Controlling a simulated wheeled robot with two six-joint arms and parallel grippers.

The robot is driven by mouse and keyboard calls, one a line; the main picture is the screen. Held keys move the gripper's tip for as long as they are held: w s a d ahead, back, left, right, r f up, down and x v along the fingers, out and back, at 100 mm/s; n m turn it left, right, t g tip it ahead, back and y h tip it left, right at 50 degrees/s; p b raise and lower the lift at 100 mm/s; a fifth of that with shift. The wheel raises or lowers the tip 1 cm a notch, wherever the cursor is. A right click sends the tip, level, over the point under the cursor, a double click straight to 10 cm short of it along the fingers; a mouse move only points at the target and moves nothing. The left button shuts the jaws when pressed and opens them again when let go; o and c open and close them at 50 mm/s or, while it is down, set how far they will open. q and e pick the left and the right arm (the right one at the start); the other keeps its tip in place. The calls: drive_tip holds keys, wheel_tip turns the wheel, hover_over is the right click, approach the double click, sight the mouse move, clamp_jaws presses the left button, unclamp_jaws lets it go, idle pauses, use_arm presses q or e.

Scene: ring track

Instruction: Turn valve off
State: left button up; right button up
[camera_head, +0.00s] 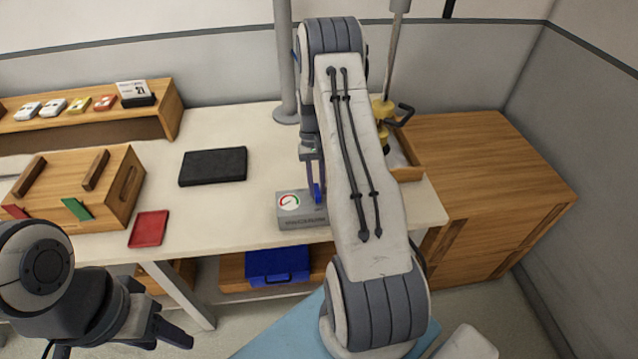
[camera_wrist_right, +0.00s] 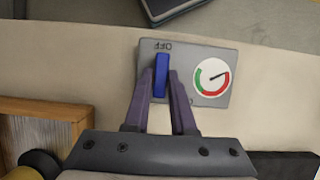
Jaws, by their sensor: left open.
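The grey valve box (camera_head: 302,222) stands near the table's front edge, with a round red-green gauge (camera_head: 289,201) and a blue valve lever (camera_head: 318,193). In the right wrist view the box (camera_wrist_right: 215,55) shows an upside-down OFF label (camera_wrist_right: 163,46) at the end of the blue lever (camera_wrist_right: 161,72), which points toward it. The gauge (camera_wrist_right: 211,78) is beside the lever. My right gripper (camera_wrist_right: 162,85) has one finger on each side of the lever, close against it. My left gripper (camera_head: 165,318) is open and empty, low at the left in front of the table.
A black pad (camera_head: 213,166) and a red tray (camera_head: 149,228) lie on the white table (camera_head: 225,225). A wooden box (camera_head: 120,205) and a shelf (camera_head: 165,118) are at the left. A yellow fitting (camera_head: 383,110) stands in a wooden tray at the right. A blue bin (camera_head: 277,267) is below.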

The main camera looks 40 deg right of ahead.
drive_tip(key=o, duration=0.3)
drive_tip(key=shift+s, duration=0.25)
drive_tip(key=shift+w, duration=0.15)
drive_tip(key=b+v, duration=0.2)
drive_tip(key=v, duration=0.8)
drive_tip(key=shift+r, duration=0.2)
